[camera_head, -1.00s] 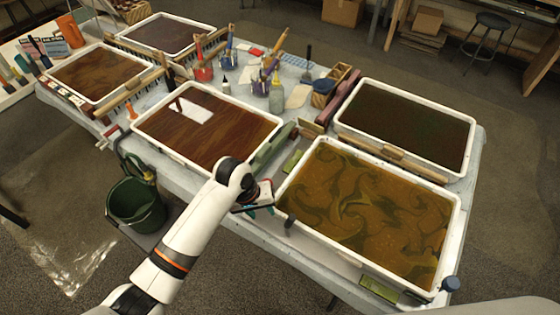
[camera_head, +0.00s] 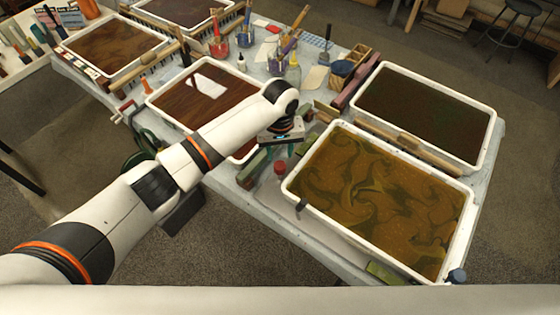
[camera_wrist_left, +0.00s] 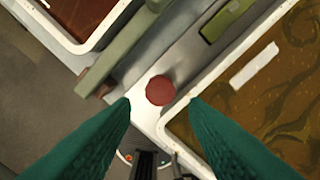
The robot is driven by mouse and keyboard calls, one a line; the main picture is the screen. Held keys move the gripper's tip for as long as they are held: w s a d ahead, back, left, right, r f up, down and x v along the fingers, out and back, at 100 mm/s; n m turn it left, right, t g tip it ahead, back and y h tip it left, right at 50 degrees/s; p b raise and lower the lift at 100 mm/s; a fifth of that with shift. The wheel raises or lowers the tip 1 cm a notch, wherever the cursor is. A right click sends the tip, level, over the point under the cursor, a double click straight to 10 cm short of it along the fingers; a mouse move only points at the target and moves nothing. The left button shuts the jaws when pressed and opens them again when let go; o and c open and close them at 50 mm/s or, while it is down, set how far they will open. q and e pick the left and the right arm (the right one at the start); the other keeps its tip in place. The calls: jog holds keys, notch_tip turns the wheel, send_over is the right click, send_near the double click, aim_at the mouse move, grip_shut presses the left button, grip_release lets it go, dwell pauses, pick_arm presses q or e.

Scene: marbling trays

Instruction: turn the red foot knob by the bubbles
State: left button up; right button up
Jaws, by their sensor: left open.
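The red foot knob (camera_head: 280,167) stands by the left corner of the front marbling tray (camera_head: 352,249). My left gripper (camera_head: 281,150) hangs over it from above, open, with green fingers. In the left wrist view the round red knob (camera_wrist_left: 160,90) shows between and just beyond the two fingertips (camera_wrist_left: 160,101), apart from both. A green block (camera_wrist_left: 227,18), perhaps a level, lies up and right of the knob; I cannot make out bubbles in it. My right gripper is not in view.
A long green bar (camera_wrist_left: 125,50) runs close left of the knob. The brown tray (camera_head: 196,92) lies left and the dark tray (camera_head: 430,110) behind. A dark blue knob (camera_head: 457,276) stands at the front tray's right corner. Jars of brushes (camera_head: 218,45) stand farther back.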

aim_at(280, 165)
pick_arm(q)
notch_tip(280, 165, down, 6)
jog(key=shift+f, duration=0.25)
jog(key=shift+c, duration=0.2)
jog(key=c, duration=0.7)
jog(key=shift+o, duration=0.2)
jog(key=shift+m, duration=0.4)
